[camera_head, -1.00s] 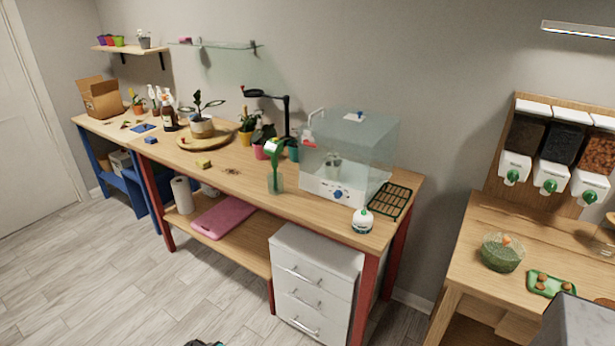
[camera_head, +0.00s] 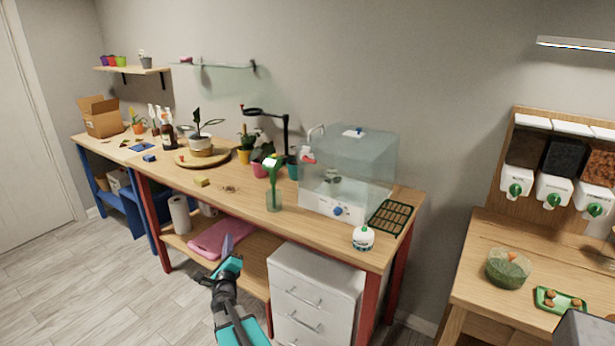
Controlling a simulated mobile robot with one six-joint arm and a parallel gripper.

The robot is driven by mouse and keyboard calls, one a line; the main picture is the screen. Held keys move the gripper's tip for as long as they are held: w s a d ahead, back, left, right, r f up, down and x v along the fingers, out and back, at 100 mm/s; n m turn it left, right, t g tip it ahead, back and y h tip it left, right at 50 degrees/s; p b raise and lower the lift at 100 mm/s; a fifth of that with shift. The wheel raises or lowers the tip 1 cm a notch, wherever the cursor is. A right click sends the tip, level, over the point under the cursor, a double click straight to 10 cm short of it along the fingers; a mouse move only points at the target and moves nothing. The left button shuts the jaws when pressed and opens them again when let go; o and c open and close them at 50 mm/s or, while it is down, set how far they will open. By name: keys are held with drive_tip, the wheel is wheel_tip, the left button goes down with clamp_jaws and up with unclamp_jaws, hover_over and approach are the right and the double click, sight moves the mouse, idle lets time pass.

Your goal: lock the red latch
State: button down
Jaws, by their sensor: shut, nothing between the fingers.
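The red latch (camera_head: 308,156) is a small part at the left front edge of the clear box (camera_head: 357,162) on the wooden workbench. It is too small to tell whether it is locked. The box has a white base (camera_head: 325,207) with a blue knob (camera_head: 337,211). My gripper (camera_head: 228,243) shows at the lower middle, in front of the bench's lower shelf. It is shut and empty, pointing up, below and left of the box and well apart from the latch.
White drawers (camera_head: 318,295) stand below. The floor at left is clear.

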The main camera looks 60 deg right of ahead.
drive_tip(key=s+d+r+m+g+h, duration=0.5)
drive_tip(key=s+d+r+m+g, duration=0.1)
drive_tip(key=s+r+m, duration=0.1)
drive_tip(key=s+d+r+m+g+h+b, duration=0.1)
drive_tip(key=s+d+r+m+g+h, duration=0.4)
drive_tip(key=s+m, duration=0.5)
wheel_tip(320, 180, up, 2)
drive_tip(key=shift+s+d+r+m+g, duration=0.3)
drive_tip(key=shift+d+m+g, duration=0.1)
drive_tip(key=shift+m+g, duration=0.45)
drive_tip(key=p, duration=0.5)
approach(310, 160)
drive_tip(key=x, duration=0.4)
drive_tip(key=shift+s+d+r+p, duration=0.1)
drive_tip(key=shift+s+d+p, duration=0.1)
drive_tip(key=shift+d, duration=0.3)
drive_tip(key=shift+s+d+r+p, duration=0.1)
drive_tip(key=shift+s+d+r, duration=0.1)
drive_tip(key=shift+d, duration=0.3)
drive_tip(key=shift+w+a+n, duration=0.1)
drive_tip(key=shift+a+n, duration=0.05)
drive_tip(key=shift+n, duration=0.1)
drive_tip(key=shift+n+b, duration=0.3)
drive_tip(key=shift+b, duration=0.2)
